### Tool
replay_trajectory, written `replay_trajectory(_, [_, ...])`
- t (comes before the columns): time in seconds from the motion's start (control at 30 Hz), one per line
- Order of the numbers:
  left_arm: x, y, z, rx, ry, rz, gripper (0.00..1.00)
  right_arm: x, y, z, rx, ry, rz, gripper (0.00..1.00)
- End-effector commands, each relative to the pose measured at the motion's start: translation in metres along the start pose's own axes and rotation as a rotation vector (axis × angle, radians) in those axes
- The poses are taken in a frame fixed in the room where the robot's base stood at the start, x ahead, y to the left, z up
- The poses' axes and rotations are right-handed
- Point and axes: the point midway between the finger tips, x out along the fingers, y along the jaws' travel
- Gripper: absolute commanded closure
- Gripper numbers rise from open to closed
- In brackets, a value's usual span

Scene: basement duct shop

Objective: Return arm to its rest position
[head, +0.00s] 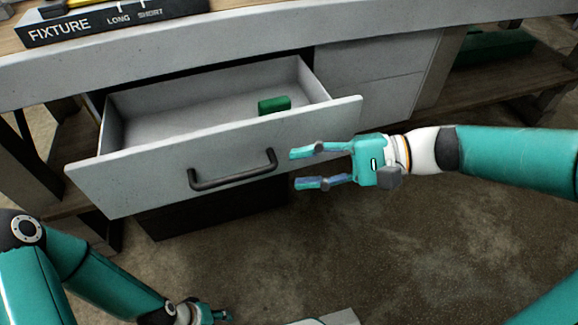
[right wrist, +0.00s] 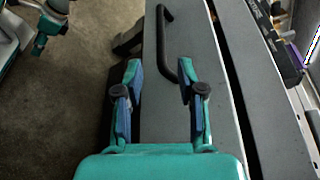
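My right gripper (head: 308,168) is open and empty, in front of the right part of the open drawer (head: 120,189). Its fingers point left toward the drawer's dark handle (head: 232,180), with a gap between them and the handle. In the right wrist view the two fingers (right wrist: 157,85) stand apart, and the handle (right wrist: 166,45) lies beyond them. My left gripper (head: 215,314) is low at the bottom left in the head view, and its fingers are too small and cut off to read. A green object (head: 274,104) lies inside the drawer.
The workbench top (head: 270,38) runs across above the drawer. A black fixture tray marked "FIXTURE LONG SHORT" (head: 112,27) sits on it at the left. A green case (head: 495,44) is on a lower shelf at the right. The floor (head: 330,250) below my right arm is clear.

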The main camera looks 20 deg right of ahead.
Motion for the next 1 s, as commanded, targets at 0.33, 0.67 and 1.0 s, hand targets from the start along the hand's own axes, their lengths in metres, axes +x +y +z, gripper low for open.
replay_trajectory(0.33, [0.001,0.0,0.0,0.0,0.0,0.0,0.58,-0.001,0.0,0.0,0.0,0.0,0.0,0.61])
replay_trajectory(0.67, [0.0,0.0,0.0,0.0,0.0,0.0,0.58,0.006,0.018,-0.013,0.024,0.023,0.051,0.61])
replay_trajectory(1.0, [-0.006,0.002,0.0,0.0,0.0,0.0,0.58,0.032,0.171,-0.087,0.082,0.186,0.493,0.61])
